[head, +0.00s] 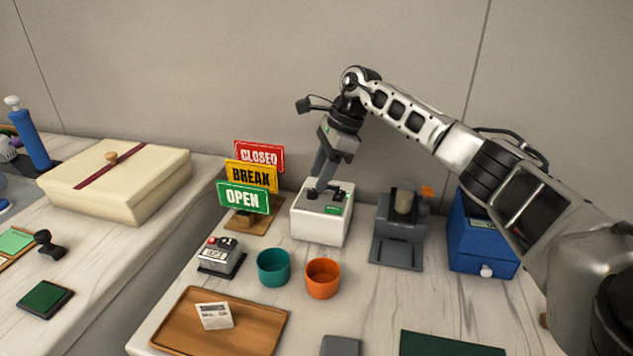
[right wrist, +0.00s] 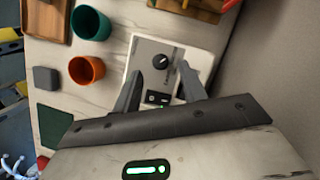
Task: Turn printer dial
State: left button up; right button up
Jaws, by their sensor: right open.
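A white box-shaped device (head: 318,226), which looks like the printer, stands on the counter near the wall. A small panel with a green light (right wrist: 158,99) sits beside the dial. My right gripper (head: 322,188) is over the top of the device, pointing down. My left gripper is not in view.
Left of the device stand CLOSED, BREAK and OPEN signs (head: 243,198). In front are a teal cup (head: 273,267), an orange cup (head: 322,278) and a wooden tray (head: 270,337). A grey machine (head: 398,230) and a blue box (head: 480,245) stand to the right.

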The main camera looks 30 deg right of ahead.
jog(key=v, duration=1.3)
jog(key=shift+f, duration=0.15)
